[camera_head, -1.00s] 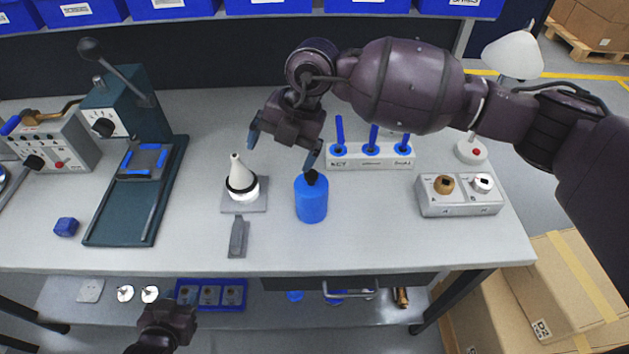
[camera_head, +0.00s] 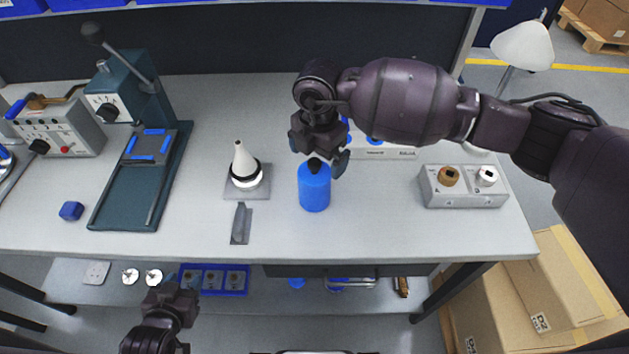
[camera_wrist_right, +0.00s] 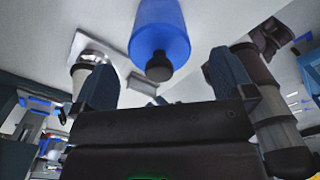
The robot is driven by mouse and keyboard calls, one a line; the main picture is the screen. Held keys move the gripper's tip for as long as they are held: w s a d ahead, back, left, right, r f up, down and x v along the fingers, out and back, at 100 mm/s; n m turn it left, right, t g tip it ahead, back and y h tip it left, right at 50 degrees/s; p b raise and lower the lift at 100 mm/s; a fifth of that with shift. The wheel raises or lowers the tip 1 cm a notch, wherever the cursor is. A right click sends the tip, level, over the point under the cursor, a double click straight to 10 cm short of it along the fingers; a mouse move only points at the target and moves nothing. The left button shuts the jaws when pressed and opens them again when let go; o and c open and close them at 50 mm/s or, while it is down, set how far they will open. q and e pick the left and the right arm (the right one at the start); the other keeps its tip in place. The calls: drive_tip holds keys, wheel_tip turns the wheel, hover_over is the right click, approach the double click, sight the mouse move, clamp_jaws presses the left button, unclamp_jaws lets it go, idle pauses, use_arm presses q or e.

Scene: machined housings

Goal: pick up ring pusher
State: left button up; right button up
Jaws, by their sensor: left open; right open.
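The ring pusher, as I take it, is a blue cylinder with a black knob (camera_head: 314,190) standing upright on the bench. The right wrist view shows its blue body (camera_wrist_right: 160,28) and black knob (camera_wrist_right: 159,67). My right gripper (camera_head: 320,160) is open above it, and in the right wrist view the knob appears between the two fingers; no contact can be made out. A white cone with a black ring (camera_head: 245,168) stands on a grey square base left of the pusher. My left gripper (camera_head: 172,292) is open and empty, low in front of the bench.
A dark green lever press (camera_head: 140,175) stands at the left, with a small blue block (camera_head: 71,211) near it. A grey wedge-like part (camera_head: 240,223) lies in front of the cone. A grey box with two knobs (camera_head: 462,187) stands at the right. The bench front is mostly clear.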

sight(316, 171)
drive_tip(key=shift+s+a+f+p, duration=0.1)
drive_tip(key=shift+a+f+p, duration=0.1)
drive_tip(key=shift+f, duration=1.1)
drive_tip(key=shift+a+f+p, duration=0.1)
drive_tip(key=shift+f+p, duration=0.05)
drive_tip(key=shift+f, duration=1.15)
drive_tip(key=c, duration=0.9)
